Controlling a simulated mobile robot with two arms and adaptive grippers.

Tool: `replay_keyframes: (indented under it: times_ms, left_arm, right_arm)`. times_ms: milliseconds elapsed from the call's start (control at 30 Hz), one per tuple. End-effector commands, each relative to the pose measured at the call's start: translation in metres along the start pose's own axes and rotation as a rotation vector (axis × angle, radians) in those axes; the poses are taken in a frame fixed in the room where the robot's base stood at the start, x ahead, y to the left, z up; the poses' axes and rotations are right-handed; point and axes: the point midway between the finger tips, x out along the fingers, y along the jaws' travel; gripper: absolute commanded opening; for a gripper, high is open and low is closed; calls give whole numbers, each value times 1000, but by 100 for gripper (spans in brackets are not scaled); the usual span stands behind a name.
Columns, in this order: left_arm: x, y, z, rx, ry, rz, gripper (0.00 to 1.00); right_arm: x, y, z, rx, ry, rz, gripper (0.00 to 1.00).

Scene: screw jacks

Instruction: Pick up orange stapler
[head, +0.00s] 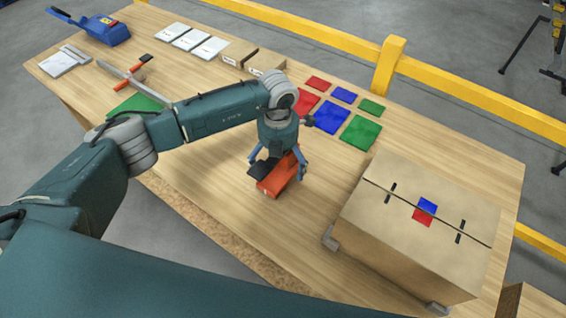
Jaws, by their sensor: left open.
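The orange stapler (277,180) lies on the wooden table, near its front edge, left of the large cardboard box. It has an orange body with a black part at its left side. My left gripper (279,167) is directly above the stapler, pointing down, with its blue-grey fingers spread around it. The fingers are open. Whether they touch the stapler cannot be told. The gripper hides the stapler's far end. My right gripper is not in view.
A large cardboard box (390,246) stands at the right. Red, blue and green squares (331,117) lie behind the gripper. Small boxes (267,62), white packets (190,37), a blue tool (104,29) and an orange-handled tool (134,71) lie further back. A yellow rail (490,113) runs behind the table.

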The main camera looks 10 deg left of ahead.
Motion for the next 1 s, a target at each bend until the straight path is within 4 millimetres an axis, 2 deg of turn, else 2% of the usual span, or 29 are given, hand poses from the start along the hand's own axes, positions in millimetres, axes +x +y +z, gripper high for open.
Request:
replay_keyframes:
  times_ms: [267,667,1000]
  left_arm:
    - [4,0,0,1,-1,0,99]
    - [4,0,0,0,-1,0,19]
    - [-1,0,2,0,-5,-1,19]
  right_arm:
    - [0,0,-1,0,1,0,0]
    - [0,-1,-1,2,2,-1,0]
    - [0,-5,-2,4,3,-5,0]
